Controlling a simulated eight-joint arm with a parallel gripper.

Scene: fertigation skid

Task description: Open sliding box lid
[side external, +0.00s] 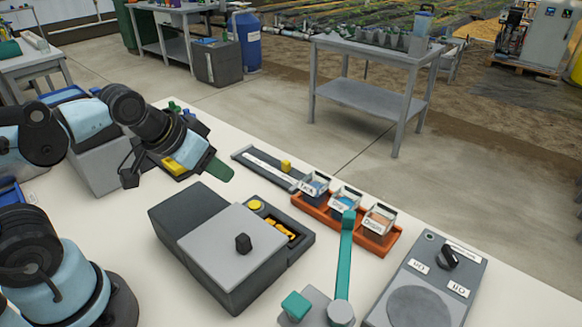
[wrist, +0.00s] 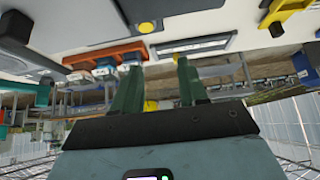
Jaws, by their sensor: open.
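The sliding box (side external: 172,213) is dark grey and stands on the white table. Its light grey flat lid (side external: 222,262) carries a black knob (side external: 243,243). My gripper (side external: 219,172) is above the table, behind the box and apart from the lid and knob. Its two green fingers (wrist: 158,63) are spread in the wrist view, with nothing held between them.
An orange tray (side external: 331,224) holds three labelled bins behind the box. A grey rail with a yellow knob (side external: 286,166) lies beyond. A teal lever (side external: 346,250) stands at the right front, beside a grey control panel (side external: 447,270).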

